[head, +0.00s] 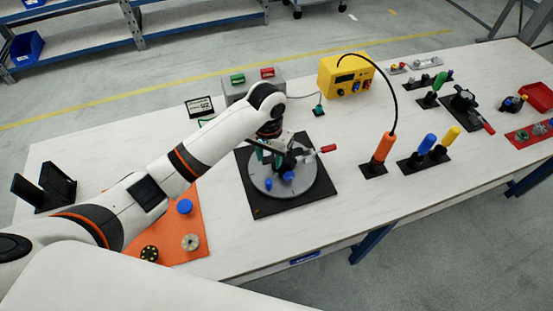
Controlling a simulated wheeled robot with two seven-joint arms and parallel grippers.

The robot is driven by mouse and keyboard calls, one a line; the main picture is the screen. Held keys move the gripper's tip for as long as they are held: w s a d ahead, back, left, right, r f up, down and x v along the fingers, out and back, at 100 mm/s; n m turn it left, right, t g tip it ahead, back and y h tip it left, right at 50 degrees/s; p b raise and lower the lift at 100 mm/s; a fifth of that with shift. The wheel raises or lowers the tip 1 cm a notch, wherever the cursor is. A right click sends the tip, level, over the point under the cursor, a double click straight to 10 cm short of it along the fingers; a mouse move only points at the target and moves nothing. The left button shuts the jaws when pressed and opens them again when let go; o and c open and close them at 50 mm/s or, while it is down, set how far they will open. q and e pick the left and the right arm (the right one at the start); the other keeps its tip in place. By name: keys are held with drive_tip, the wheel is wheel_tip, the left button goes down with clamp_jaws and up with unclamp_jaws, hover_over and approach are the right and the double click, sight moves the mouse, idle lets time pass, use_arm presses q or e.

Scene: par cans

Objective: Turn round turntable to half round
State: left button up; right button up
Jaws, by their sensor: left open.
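The round turntable (309,194) is a grey disc on a black square base (264,208) near the middle of the table. A blue knob (289,177) stands on the disc toward its front. A dark clamp with a red-tipped handle (328,149) sits at the disc's back right. My left gripper (275,160) is over the back of the disc, close to the clamp and a green part. It is open; its fingertips are partly hidden, and I cannot tell if it touches anything. My right gripper is not in view.
An orange mat (183,232) with small round parts lies left of the turntable. An orange-handled tool (383,148) with a cable to a yellow box (345,75) stands at the right. Blue and yellow handles (428,143) stand beyond it. The table front before the turntable is clear.

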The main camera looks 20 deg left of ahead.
use_arm(q)
hover_over(268, 181)
drive_tip(key=s, duration=0.1)
wheel_tip(268, 181, down, 4)
drive_tip(key=shift+f+p, duration=0.2)
drive_tip(key=shift+p, duration=0.15)
drive_tip(key=f, duration=0.2)
drive_tip(key=w+f, duration=0.1)
drive_tip(key=shift+f, duration=0.35)
wheel_tip(268, 181, down, 2)
drive_tip(key=shift+f, duration=0.4)
drive_tip(key=c, duration=0.9)
clamp_jaws()
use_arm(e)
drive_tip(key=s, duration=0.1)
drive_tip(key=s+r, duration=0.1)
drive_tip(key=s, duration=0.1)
